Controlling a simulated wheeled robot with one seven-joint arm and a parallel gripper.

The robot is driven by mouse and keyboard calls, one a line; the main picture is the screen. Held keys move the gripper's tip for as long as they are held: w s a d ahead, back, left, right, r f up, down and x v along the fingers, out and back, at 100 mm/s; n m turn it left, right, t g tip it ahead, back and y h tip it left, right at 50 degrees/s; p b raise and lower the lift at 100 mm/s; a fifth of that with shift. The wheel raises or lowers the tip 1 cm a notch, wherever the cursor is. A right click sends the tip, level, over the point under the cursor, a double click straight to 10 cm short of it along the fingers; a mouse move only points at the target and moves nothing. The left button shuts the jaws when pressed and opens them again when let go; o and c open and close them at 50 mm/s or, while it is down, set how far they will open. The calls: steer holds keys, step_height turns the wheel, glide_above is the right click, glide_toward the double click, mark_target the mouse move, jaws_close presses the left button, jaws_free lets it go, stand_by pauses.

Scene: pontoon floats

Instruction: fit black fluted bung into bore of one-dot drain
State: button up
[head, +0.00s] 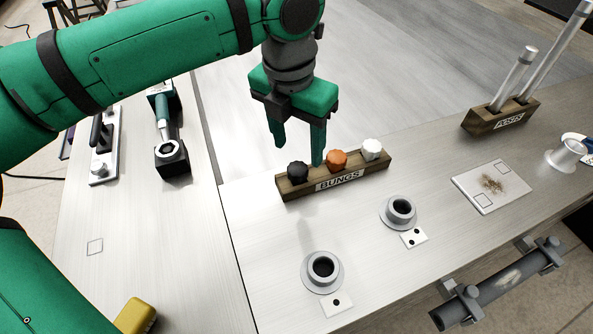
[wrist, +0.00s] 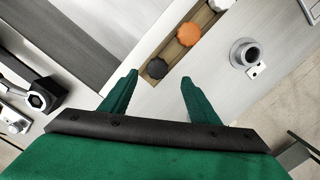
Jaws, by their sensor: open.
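The black fluted bung (head: 298,171) sits at the left end of the wooden BUNGS rack (head: 335,180). My gripper (head: 298,153) is open and empty, pointing down, with its fingertips just above and behind this bung in the head view. In the wrist view the black bung (wrist: 157,68) shows between the fingertips (wrist: 159,76), beyond them. The one-dot drain (head: 322,270) is a grey flanged ring with an open dark bore, near the front of the bench. Its white tag (head: 337,303) bears one black dot. I cannot make this drain out in the wrist view.
Orange (head: 337,158) and white (head: 371,148) bungs share the rack. A two-dot drain (head: 400,211) stands right of the one-dot drain. A rod block (head: 500,115), a stained plate (head: 492,186) and a clamped pipe (head: 500,285) lie farther right. Bench between rack and one-dot drain is clear.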

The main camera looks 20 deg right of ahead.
mark_target(298, 167)
steer(key=shift+w+d+f, duration=0.1)
steer(key=shift+w+f, duration=0.1)
steer(key=shift+f, duration=1.4)
steer(key=shift+w+f, duration=0.2)
steer(key=shift+f, duration=1.4)
steer(key=c, duration=1.2)
